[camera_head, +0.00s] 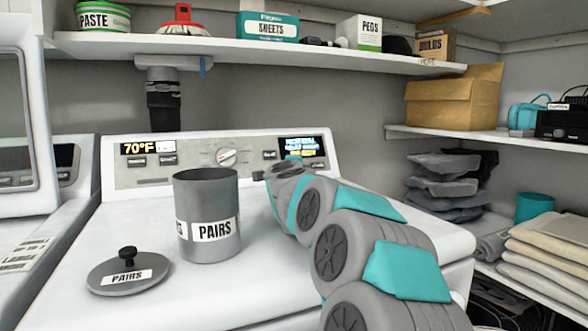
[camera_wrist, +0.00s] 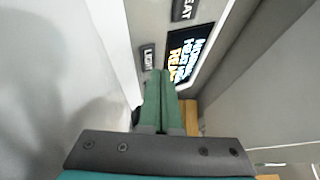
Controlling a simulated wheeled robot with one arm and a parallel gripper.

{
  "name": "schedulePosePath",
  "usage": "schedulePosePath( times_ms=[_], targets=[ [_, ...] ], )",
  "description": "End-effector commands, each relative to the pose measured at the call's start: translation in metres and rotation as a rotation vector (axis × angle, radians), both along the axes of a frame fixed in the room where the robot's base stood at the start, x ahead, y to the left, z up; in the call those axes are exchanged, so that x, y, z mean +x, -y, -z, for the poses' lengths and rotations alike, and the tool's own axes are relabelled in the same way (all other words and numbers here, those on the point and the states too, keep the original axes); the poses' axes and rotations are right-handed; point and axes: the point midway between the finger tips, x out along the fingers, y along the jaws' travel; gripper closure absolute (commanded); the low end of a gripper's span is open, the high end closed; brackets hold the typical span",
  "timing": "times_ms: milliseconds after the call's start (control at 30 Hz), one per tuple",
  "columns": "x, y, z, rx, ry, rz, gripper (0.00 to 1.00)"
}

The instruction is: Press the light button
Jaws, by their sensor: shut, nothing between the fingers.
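The dryer's control panel (camera_head: 180,173) stands at the back of the white machine. In the wrist view the light button (camera_wrist: 148,57), a small dark key with "LIGHT" on it, sits left of the lit display (camera_wrist: 190,48). My gripper (camera_wrist: 160,74) has its two green fingers shut together, with nothing between them. Their tips appear just right of and below the light button in the picture; I cannot tell whether they touch the panel. In the head view my arm reaches to the panel's right part, below the display (camera_head: 301,147), and I cannot make out the light button there.
A grey "PAIRS" canister (camera_head: 206,215) stands on the machine, left of my arm, with its lid (camera_head: 128,275) beside it. A knob (camera_head: 226,157) is mid-panel. A shelf (camera_head: 240,51) with boxes hangs above. Folded cloths (camera_head: 555,265) lie at right.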

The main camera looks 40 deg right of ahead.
Motion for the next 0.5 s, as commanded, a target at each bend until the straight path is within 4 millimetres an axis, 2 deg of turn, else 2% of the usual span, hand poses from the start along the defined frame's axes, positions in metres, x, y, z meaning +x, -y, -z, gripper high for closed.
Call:
schedulePosePath(
  times_ms=[500],
  targets=[
    [0.0076,0.0012,0.0031,-0.001,-0.001,-0.001,1.0]
  ],
)
